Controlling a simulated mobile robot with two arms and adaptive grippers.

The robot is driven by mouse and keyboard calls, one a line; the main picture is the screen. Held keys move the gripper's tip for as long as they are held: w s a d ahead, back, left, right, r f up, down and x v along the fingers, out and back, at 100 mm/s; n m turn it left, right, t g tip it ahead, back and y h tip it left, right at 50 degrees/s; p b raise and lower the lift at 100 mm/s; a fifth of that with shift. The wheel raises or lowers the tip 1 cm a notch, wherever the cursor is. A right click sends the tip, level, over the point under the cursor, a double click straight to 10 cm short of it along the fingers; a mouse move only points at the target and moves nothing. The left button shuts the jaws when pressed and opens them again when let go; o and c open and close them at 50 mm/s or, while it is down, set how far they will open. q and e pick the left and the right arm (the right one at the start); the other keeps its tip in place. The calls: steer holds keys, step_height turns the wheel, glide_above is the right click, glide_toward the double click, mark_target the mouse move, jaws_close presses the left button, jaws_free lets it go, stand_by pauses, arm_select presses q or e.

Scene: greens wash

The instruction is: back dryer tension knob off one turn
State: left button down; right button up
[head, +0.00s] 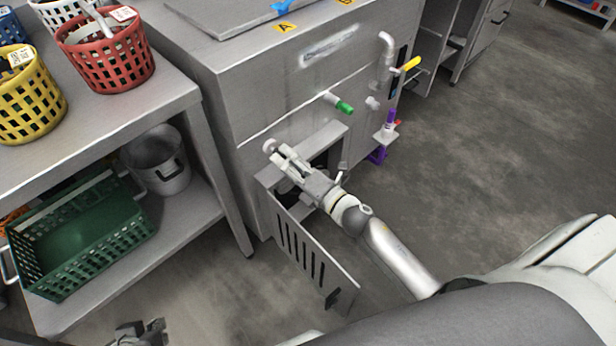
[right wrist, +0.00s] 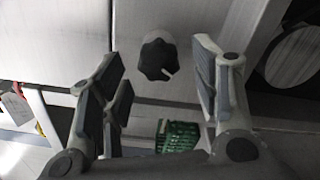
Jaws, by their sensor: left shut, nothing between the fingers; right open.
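In the head view my right gripper (head: 280,153) is at the cabinet (head: 240,110), above the open slotted door (head: 305,250); the knob is not visible there. My left gripper (head: 140,335) is shut and empty at the bottom edge, partly cut off.
A green-handled valve (head: 343,107), a yellow lever (head: 411,63) and a purple fitting (head: 390,118) stick out of the cabinet. A shelf unit at left holds a red basket (head: 105,55), a yellow basket (head: 28,100), a green crate (head: 80,235) and a metal pot (head: 158,160). The floor at right is clear.

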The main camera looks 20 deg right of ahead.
steer(key=v, duration=0.8)
steer(key=shift+s, duration=0.3)
steer(key=shift+d+r, duration=0.1)
